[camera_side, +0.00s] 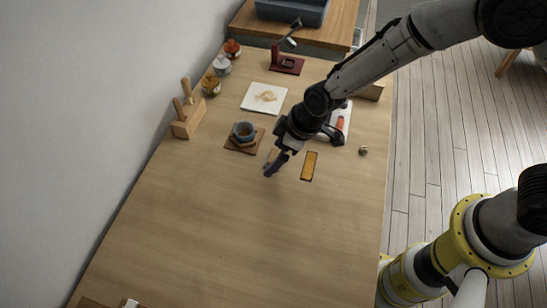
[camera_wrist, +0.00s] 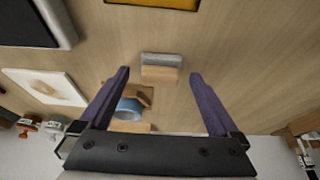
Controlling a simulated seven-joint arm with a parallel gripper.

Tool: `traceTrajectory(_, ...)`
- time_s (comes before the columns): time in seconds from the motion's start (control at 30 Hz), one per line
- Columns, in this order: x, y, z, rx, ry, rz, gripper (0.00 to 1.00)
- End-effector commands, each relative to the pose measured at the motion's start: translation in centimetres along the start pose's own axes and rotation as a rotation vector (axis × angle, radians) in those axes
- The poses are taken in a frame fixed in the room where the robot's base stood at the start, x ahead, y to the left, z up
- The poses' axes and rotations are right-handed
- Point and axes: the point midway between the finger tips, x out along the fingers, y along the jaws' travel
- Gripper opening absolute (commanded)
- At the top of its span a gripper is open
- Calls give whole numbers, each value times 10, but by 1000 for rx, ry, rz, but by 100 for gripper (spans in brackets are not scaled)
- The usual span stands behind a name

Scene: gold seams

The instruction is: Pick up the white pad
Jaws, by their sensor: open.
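A small block (camera_wrist: 160,66) with a pale grey-white strip and a tan part lies on the table between my fingers in the wrist view; it appears to be the white pad. In the side view, only a bit of tan shows behind my gripper, and the pad is mostly hidden. My gripper (camera_side: 270,170) is open and points down over the table, in front of the cup. In the wrist view, its two dark fingers (camera_wrist: 159,74) stand apart on either side of the block, with no contact visible. The height gap is unclear.
A blue-grey cup (camera_side: 243,131) stands on a brown board (camera_side: 232,145) behind my gripper. An amber tray (camera_side: 309,166) lies to the right. A white square sheet (camera_side: 252,104) with a gold smudge lies farther back. A wooden tool holder (camera_side: 188,122) stands left.

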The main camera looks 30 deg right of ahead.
Motion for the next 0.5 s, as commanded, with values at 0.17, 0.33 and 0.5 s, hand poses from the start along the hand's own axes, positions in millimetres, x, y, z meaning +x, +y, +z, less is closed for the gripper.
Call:
traceTrajectory(0.17,3,0,0,-1,1,0,98)
traceTrajectory(0.33,2,0,0,-1,1,0,85)
traceTrajectory(0.5,2,0,0,0,1,0,54)
